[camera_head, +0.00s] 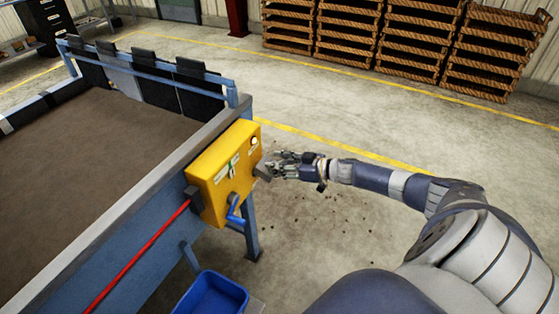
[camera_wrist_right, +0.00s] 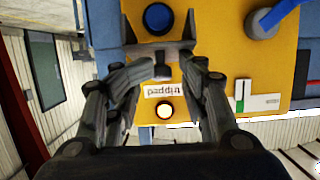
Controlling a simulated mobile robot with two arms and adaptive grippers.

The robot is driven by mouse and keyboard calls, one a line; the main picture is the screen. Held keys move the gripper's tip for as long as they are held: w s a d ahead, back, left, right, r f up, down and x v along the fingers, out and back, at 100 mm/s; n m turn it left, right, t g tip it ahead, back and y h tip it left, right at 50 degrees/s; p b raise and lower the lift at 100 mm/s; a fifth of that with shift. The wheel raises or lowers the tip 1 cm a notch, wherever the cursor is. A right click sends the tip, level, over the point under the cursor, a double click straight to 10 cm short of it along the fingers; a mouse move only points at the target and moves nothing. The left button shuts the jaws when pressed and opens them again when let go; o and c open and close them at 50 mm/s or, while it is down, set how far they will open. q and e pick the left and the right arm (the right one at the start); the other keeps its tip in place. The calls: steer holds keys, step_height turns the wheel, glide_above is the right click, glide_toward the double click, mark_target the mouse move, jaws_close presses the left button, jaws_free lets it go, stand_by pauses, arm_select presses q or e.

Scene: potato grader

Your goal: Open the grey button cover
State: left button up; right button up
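The grey button cover (camera_head: 262,172) sticks out from the lower right of the yellow control box (camera_head: 218,184). In the right wrist view the grey cover (camera_wrist_right: 160,48) stands out from the yellow panel. A round blue button (camera_wrist_right: 158,18) shows uncovered just beyond it. My right gripper (camera_head: 274,164) is at the cover, beside the box. In the wrist view its two fingers (camera_wrist_right: 165,80) are apart, on either side of the cover's small dark tab. I cannot tell whether they touch it. My left gripper is not in view.
The box has a lit round lamp (camera_head: 254,141), a green-marked switch (camera_wrist_right: 240,96) and a blue lever (camera_head: 235,211). A red rod (camera_head: 140,254) runs along the grader's side. A blue bin (camera_head: 212,295) stands below. Wooden crates (camera_head: 345,35) are far back; the floor between is open.

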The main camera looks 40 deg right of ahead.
arm_select(q)
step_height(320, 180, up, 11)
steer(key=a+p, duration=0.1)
steer(key=p, duration=1)
arm_select(e)
steer(key=s+r, duration=0.3)
steer(key=r, duration=0.9)
steer(key=shift+d+r, duration=0.2)
steer(key=shift+d, duration=0.25)
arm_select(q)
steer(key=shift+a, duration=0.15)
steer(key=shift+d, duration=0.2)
arm_select(e)
steer(key=v, duration=1.1)
steer(key=shift+s, duration=0.4)
